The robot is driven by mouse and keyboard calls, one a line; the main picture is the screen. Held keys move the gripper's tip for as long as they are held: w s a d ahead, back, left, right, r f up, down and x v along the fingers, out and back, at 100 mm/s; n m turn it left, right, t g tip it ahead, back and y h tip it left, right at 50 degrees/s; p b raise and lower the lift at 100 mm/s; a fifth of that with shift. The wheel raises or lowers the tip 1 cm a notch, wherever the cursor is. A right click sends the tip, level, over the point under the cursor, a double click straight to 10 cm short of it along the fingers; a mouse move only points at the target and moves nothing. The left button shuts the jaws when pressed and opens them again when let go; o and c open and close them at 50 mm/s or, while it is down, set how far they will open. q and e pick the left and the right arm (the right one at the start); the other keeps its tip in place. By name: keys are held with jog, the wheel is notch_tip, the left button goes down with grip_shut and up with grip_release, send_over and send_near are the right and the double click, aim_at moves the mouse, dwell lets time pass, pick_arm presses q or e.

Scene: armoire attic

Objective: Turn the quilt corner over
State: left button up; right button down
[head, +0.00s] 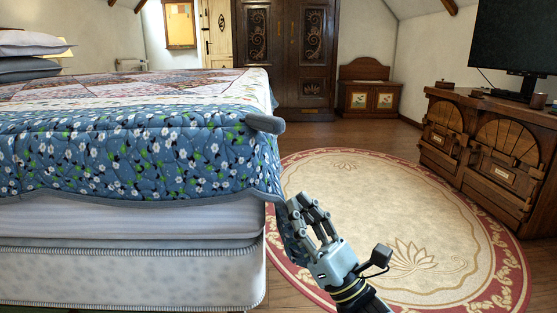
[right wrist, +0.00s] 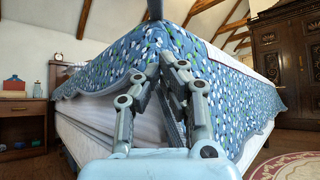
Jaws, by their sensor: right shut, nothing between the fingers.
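The blue floral quilt (head: 130,150) with a grey edging covers the bed and hangs over its near side. Its near right corner (head: 268,180) hangs down at the mattress corner. My right gripper (head: 303,203) is low beside that corner, just to its right, with its fingers pointing up. In the right wrist view the fingers (right wrist: 170,68) come together at the tips in front of the hanging quilt (right wrist: 215,70), with no cloth visible between them. Whether the fingers touch the quilt I cannot tell. My left gripper is not in view.
The white mattress (head: 120,218) shows below the quilt. Grey pillows (head: 30,42) lie at the far left. A round rug (head: 400,220) covers open floor to the right. A carved wooden cabinet (head: 480,150) with a screen (head: 515,40) stands at the right, a dark armoire (head: 298,55) behind.

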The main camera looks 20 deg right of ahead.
jog(key=x, duration=0.7)
jog(key=shift+r, duration=0.2)
notch_tip(320, 180, up, 2)
jog(key=shift+s+r, duration=0.1)
jog(key=shift+r, duration=0.65)
jog(key=shift+r, duration=0.15)
